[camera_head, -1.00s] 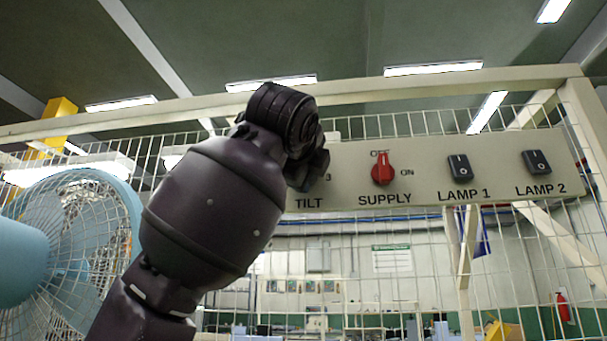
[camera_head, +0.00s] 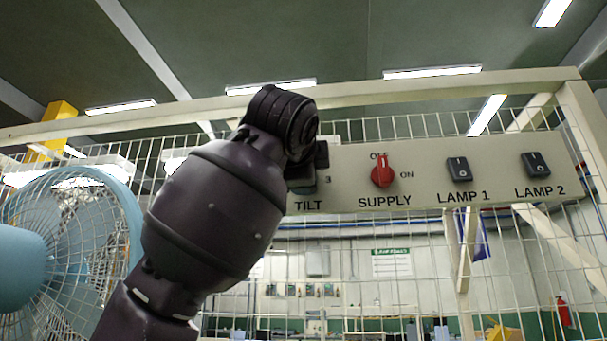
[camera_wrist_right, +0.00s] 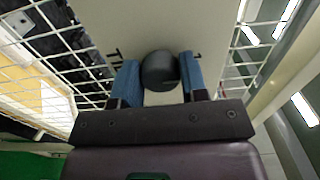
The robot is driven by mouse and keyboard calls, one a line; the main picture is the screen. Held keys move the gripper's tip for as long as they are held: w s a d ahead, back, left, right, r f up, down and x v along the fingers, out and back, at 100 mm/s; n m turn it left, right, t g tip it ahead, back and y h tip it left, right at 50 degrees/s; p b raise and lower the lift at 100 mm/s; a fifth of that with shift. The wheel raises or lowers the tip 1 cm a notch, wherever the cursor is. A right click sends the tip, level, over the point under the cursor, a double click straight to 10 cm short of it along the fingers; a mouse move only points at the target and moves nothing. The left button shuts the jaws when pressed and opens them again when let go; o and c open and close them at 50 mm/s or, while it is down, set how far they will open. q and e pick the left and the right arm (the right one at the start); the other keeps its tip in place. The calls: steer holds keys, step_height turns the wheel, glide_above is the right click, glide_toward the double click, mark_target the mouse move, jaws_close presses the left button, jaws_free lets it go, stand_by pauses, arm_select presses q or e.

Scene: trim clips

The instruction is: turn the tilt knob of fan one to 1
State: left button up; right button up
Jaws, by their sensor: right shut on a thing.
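The tilt knob (camera_wrist_right: 160,71) is a dark round knob on the beige panel (camera_head: 345,165), above the word TILT. My right gripper (camera_wrist_right: 159,75) has its blue-padded fingers on either side of the knob and is shut on it. In the head view my right arm (camera_head: 215,210) and wrist cover the knob and most of its scale; only the mark 3 (camera_head: 328,180) shows beside the wrist. The knob's pointer is hidden, so its setting cannot be told. A light blue fan (camera_head: 22,255) with a wire guard stands at the left. My left gripper is out of view.
Right of the tilt scale are a red SUPPLY knob (camera_head: 382,172), pointing near OFF, and black rocker switches LAMP 1 (camera_head: 459,169) and LAMP 2 (camera_head: 536,164). A wire mesh (camera_head: 400,240) in a cream frame (camera_head: 450,82) lies around the panel.

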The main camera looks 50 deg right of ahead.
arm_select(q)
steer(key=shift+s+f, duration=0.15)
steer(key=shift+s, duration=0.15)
arm_select(e)
steer(key=o, duration=0.9)
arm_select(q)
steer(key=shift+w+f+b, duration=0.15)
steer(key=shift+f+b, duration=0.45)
arm_select(e)
steer(key=v, duration=1.1)
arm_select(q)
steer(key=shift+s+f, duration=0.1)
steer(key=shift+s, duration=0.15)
arm_select(e)
steer(key=shift+w, duration=0.1)
